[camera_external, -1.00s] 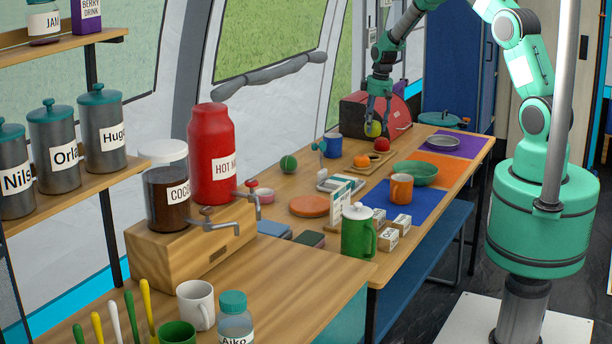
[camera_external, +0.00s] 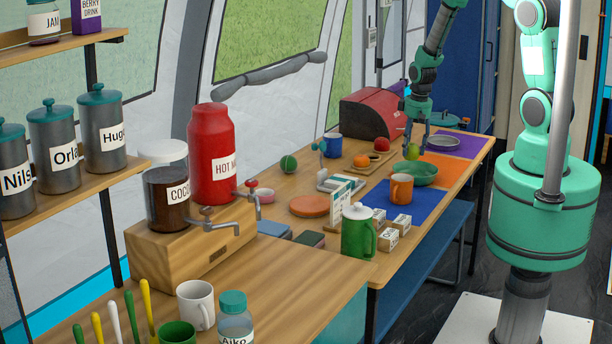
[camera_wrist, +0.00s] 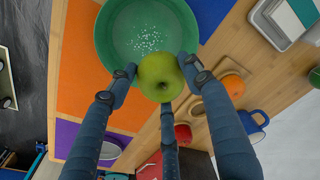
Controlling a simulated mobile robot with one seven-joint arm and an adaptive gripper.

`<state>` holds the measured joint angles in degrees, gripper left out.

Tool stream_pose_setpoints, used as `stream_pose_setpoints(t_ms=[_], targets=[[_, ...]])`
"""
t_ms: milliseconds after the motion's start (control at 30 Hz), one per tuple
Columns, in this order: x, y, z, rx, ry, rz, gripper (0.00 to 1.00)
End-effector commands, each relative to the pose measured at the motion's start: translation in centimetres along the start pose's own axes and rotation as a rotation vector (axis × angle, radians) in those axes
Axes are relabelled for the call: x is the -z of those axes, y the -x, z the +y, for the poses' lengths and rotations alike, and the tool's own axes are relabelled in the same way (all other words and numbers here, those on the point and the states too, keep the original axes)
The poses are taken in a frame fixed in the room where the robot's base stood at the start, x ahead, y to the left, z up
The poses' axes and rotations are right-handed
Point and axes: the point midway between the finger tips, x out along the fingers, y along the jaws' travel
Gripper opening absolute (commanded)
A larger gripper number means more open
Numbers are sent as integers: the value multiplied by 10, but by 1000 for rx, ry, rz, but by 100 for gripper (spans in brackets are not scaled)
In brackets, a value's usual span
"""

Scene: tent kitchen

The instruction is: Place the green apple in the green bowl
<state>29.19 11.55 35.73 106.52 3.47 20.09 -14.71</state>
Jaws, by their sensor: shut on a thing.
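My gripper (camera_external: 416,150) is shut on the green apple (camera_external: 412,152) above the far part of the table. The wrist view shows the apple (camera_wrist: 160,77) between my fingers, in front of the near rim of the green bowl (camera_wrist: 117,28). The green bowl (camera_external: 420,178) sits on the orange mat, just below and slightly right of the apple in the external view. The apple appears to be above the bowl's edge, not inside it. The bowl looks empty apart from pale specks on its bottom.
An orange mug (camera_external: 402,188) stands close in front of the bowl. A grey plate (camera_external: 442,144) is on the purple mat behind. A red box (camera_external: 370,115) stands at the back.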

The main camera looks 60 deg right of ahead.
Motion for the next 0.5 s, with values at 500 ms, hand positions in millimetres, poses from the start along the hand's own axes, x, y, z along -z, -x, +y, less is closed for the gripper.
stream_pose_setpoints(t_ms=[500], targets=[[-148,2,-23,-15,-184,-1,21]])
